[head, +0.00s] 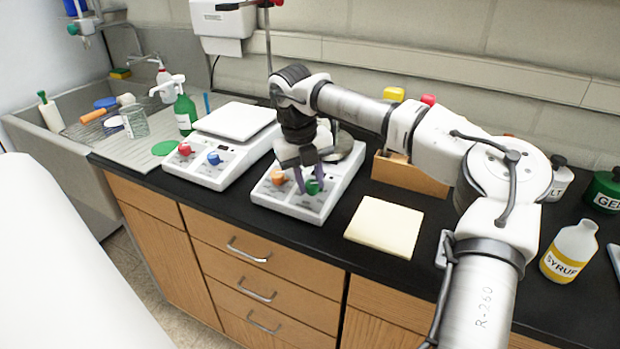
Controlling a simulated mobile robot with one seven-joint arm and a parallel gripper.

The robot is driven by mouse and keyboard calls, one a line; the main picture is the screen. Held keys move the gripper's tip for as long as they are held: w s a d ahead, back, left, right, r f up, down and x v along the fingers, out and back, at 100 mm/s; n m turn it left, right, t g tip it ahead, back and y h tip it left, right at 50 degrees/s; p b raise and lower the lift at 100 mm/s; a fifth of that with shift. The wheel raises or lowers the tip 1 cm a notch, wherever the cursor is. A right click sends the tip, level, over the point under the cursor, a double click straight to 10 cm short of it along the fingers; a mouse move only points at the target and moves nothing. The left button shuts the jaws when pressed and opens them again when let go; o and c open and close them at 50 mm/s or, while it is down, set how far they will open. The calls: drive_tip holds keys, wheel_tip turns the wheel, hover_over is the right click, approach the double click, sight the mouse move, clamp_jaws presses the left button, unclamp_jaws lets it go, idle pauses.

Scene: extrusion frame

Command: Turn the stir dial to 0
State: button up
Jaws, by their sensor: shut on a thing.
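A white stirrer unit (299,205) with an orange dial (278,177) and a green dial (313,187) on its sloped front stands on the black counter. My gripper (309,181) points down over this unit, with its purple fingers on either side of the green dial, shut on it. The orange dial is just left of the fingers and free. The dial markings are too small to read, so I cannot tell which dial is the stir dial or where it points. My arm hides part of the unit's round top plate (350,150).
A second white unit (225,140) with red and blue dials stands close on the left. A pale yellow pad (384,227) lies to the right. A wooden box (410,175) is behind it. A syrup bottle (570,252) stands far right. The sink area (60,130) is left.

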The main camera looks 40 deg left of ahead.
drive_tip(key=o, duration=1)
drive_tip(key=r, duration=0.4)
drive_tip(key=s+a+r+b, duration=0.1)
drive_tip(key=r, duration=0.4)
drive_tip(key=r+b, duration=0.1)
drive_tip(key=r, duration=0.3)
drive_tip(key=shift+s+a+r, duration=0.2)
drive_tip(key=shift+a+r, duration=0.15)
drive_tip(key=shift+a, duration=0.05)
